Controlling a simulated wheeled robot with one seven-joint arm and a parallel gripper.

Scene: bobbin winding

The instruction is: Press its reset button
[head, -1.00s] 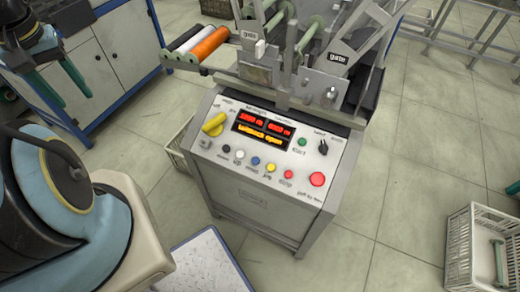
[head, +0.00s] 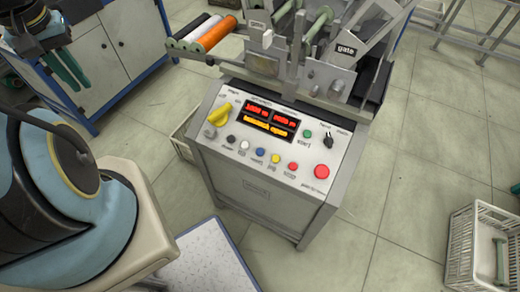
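The winder's control console (head: 264,190) stands in the middle of the head view with a sloped white panel. Its lower row has a black button (head: 231,139), a white one (head: 244,145), a blue one (head: 260,153), a yellow one (head: 275,159) and a small red one (head: 292,166). The printed labels are too small to read surely; the one under the blue button looks like "reset". A large red button (head: 321,172) and a green one (head: 307,133) sit to the right. My gripper (head: 73,77), with green fingers close together, is at upper left, well away from the panel, apparently empty.
A yellow rotary knob (head: 219,117), a lit display (head: 267,121) and a black selector (head: 328,139) share the panel. The winder frame with its rollers rises behind. A crate (head: 458,244) stands at lower right. Floor is clear right of the console.

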